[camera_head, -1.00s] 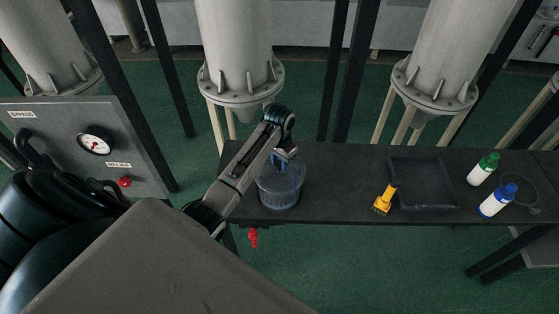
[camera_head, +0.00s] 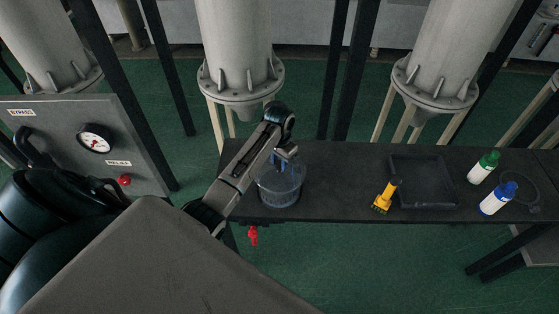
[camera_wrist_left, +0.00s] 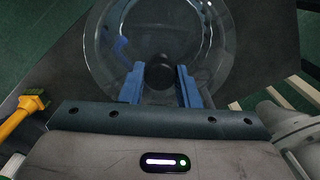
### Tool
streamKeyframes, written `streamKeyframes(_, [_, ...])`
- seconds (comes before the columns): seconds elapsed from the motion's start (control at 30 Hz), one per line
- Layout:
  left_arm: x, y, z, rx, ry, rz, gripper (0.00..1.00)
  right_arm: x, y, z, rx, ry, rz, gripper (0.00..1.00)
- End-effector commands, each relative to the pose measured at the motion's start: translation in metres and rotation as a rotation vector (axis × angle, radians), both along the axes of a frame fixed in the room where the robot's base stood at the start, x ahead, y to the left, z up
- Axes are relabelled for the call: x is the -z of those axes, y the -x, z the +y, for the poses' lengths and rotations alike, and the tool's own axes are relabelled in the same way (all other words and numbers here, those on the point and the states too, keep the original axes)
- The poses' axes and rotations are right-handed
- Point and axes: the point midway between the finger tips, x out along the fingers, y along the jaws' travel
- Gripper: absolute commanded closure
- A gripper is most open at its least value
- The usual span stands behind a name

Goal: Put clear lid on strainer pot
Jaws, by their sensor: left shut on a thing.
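The strainer pot (camera_head: 279,195), a see-through bluish round vessel, stands at the left end of the dark bench. My left gripper (camera_head: 287,156) is over it, pointing down. In the left wrist view, its two blue fingers (camera_wrist_left: 160,88) are shut on the dark knob of the clear lid (camera_wrist_left: 110,48). The lid's round rim lies over the pot's opening; I cannot tell whether it rests fully on the pot. The lid is hard to make out in the head view. My right gripper is not in view.
On the dark bench (camera_head: 330,190) are a yellow brush (camera_head: 386,197), a black tray (camera_head: 424,205), a green-capped bottle (camera_head: 482,170) and a blue-capped bottle (camera_head: 497,200). A red valve handle (camera_head: 253,236) hangs below the front edge. The bench between pot and brush is clear.

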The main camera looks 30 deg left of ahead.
Motion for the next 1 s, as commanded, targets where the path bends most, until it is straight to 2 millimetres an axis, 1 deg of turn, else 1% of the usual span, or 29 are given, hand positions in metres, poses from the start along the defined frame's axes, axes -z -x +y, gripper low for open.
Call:
streamKeyframes(0.23, [0.005,0.000,0.000,0.000,0.000,-0.001,0.89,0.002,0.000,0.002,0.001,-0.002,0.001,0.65])
streamKeyframes(0.27, [0.005,0.000,0.000,0.000,0.000,-0.001,0.69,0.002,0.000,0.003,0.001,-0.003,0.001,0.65])
streamKeyframes(0.3, [0.005,0.000,0.000,0.000,0.000,-0.001,0.61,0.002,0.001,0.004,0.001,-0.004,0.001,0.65])
streamKeyframes(0.37, [0.005,0.000,0.000,0.000,0.000,-0.001,0.49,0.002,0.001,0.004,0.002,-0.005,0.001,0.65])
streamKeyframes(0.4, [0.005,0.000,0.000,0.000,0.000,-0.001,0.46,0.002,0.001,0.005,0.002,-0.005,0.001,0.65])
streamKeyframes(0.67, [0.005,0.000,0.000,0.000,0.000,0.000,0.46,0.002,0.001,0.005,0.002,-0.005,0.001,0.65])
streamKeyframes(0.77, [0.000,0.000,0.000,0.000,0.000,-0.001,0.46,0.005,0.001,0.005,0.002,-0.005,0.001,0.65])
streamKeyframes(0.87, [-0.013,-0.001,0.001,0.001,0.000,-0.004,0.46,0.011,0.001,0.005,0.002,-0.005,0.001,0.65])
streamKeyframes(1.0, [-0.040,-0.001,0.001,0.001,-0.001,-0.006,0.46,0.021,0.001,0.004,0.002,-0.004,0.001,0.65])
